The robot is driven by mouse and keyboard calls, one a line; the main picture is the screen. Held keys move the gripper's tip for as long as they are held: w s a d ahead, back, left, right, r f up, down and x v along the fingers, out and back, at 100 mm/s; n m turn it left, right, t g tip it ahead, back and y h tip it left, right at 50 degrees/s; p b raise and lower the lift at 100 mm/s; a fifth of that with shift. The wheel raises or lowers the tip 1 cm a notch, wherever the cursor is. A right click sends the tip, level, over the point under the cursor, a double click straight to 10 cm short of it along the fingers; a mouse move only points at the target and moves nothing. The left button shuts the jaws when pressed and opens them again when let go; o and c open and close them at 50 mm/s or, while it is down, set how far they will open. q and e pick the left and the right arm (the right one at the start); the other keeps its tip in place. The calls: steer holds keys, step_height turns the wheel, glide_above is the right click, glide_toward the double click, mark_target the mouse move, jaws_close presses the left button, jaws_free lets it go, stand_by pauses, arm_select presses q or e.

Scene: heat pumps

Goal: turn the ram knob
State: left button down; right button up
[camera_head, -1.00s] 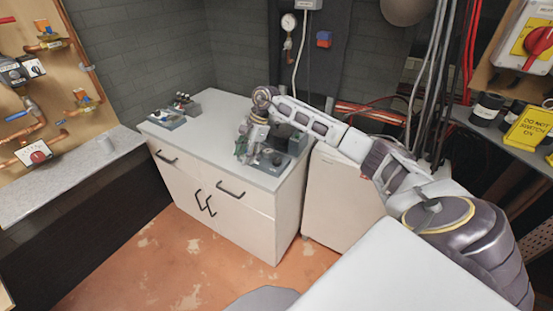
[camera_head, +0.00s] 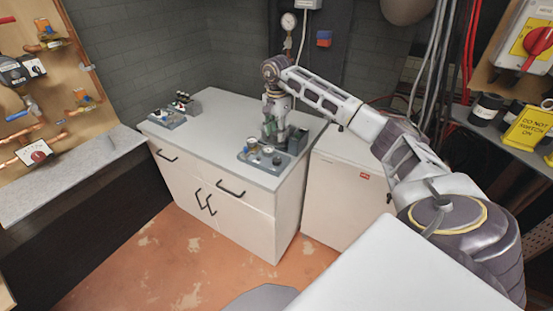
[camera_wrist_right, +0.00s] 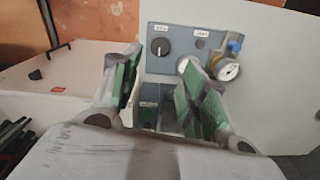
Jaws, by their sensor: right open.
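The grey-blue control unit (camera_head: 251,158) sits near the right end of the white cabinet top; it also shows in the right wrist view (camera_wrist_right: 182,68). In the wrist view it bears a black round knob (camera_wrist_right: 160,46) under a small white label, too small to read surely, so I cannot tell which control is the ram knob. A round gauge (camera_wrist_right: 228,70) and a blue-and-yellow fitting (camera_wrist_right: 235,47) sit at its right. My right gripper (camera_head: 273,139) points down over the unit. Its green-padded fingers (camera_wrist_right: 160,98) are apart, with nothing visibly held. They partly hide the unit. My left gripper is out of view.
Another small control unit (camera_head: 166,119) stands at the left of the cabinet top (camera_head: 213,134), with clear surface between. A low white box (camera_head: 345,195) stands right of the cabinet. A pipework board (camera_head: 60,80) is at far left.

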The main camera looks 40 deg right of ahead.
mark_target(277, 159)
steer(key=shift+f+p, duration=0.9)
steer(key=shift+f, duration=5.95)
steer(key=c, duration=0.7)
